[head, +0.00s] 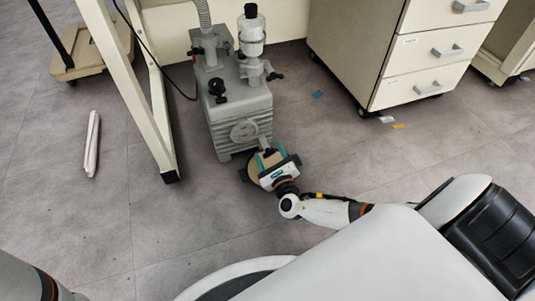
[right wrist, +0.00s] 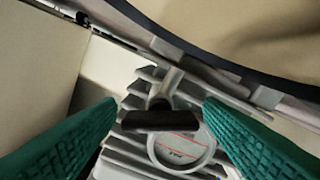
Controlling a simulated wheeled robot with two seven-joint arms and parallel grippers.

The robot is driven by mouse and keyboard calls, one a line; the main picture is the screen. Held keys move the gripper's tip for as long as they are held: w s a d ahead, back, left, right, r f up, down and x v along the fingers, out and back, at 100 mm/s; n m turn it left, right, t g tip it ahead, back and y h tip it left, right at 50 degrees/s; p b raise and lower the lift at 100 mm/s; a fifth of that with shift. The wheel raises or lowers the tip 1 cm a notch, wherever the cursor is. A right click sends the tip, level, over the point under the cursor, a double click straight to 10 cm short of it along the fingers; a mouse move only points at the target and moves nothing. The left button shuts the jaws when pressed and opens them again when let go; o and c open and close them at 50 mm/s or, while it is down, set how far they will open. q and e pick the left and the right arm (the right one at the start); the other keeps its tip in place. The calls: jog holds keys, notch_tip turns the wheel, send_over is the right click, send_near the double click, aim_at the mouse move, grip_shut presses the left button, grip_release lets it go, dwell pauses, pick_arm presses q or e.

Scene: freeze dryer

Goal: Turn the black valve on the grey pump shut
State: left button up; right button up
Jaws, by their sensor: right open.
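The grey pump (head: 236,110) stands on the floor with a round disc on its front. A black valve knob (head: 217,88) sits on its top left. A smaller black handle (head: 275,76) sticks out from the fitting on the right. My right gripper (head: 268,158) is in front of the pump, low and apart from the knob. In the right wrist view its green-padded fingers (right wrist: 161,108) are open and empty. A black bar handle (right wrist: 160,121) shows between them, above the round disc (right wrist: 182,148); I cannot tell its distance. My left gripper is out of view.
A cream table leg (head: 140,90) stands close left of the pump. A drawer cabinet (head: 405,50) stands to the right. A clear bottle (head: 251,32) and a hose (head: 203,15) rise from the pump. The floor (head: 330,140) between pump and cabinet is mostly free.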

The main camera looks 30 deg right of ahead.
jog(key=shift+x, duration=0.95)
jog(key=shift+c, duration=0.3)
jog(key=c, duration=0.9)
jog(key=m+b, duration=0.1)
jog(key=m, duration=0.2)
jog(key=shift+f+m+b, duration=0.1)
jog(key=shift+m+b, duration=0.2)
jog(key=shift+m, duration=0.9)
jog(key=o, duration=1)
jog(key=shift+c, duration=0.2)
